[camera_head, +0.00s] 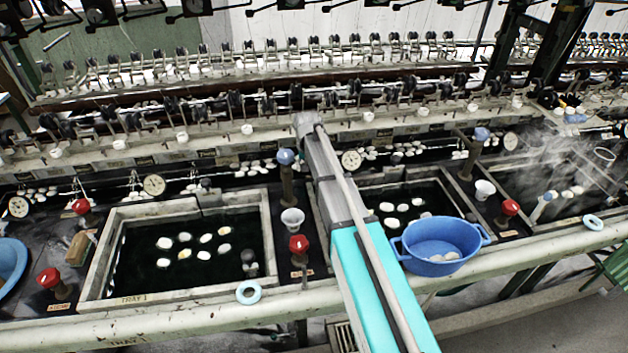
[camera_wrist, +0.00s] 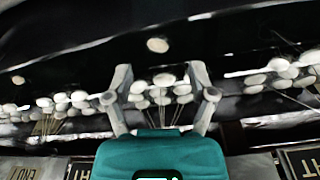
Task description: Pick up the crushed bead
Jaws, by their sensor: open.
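I cannot make out which piece is the crushed bead; no bead shows clearly as crushed. White oval pieces (camera_head: 185,238) float in the dark water of the left basin (camera_head: 95,262), and more (camera_head: 403,207) lie in the middle basin. My gripper (camera_wrist: 160,70) is open in the wrist view. Nothing is gripped. Beyond and between its fingers hangs a cluster of white ovals (camera_wrist: 163,90), and a single oval (camera_wrist: 157,45) lies just past the fingertips. In the head view my arm crosses the middle, and the gripper itself cannot be made out.
A blue two-handled tub (camera_head: 440,242) sits at the front rail with pale pieces inside. Red-knobbed valves (camera_head: 299,246), white cups (camera_head: 292,220) and a blue ring (camera_head: 249,292) stand around the basins. Steam rises over the right basin (camera_head: 560,160). Reeling machinery (camera_head: 250,90) fills the back.

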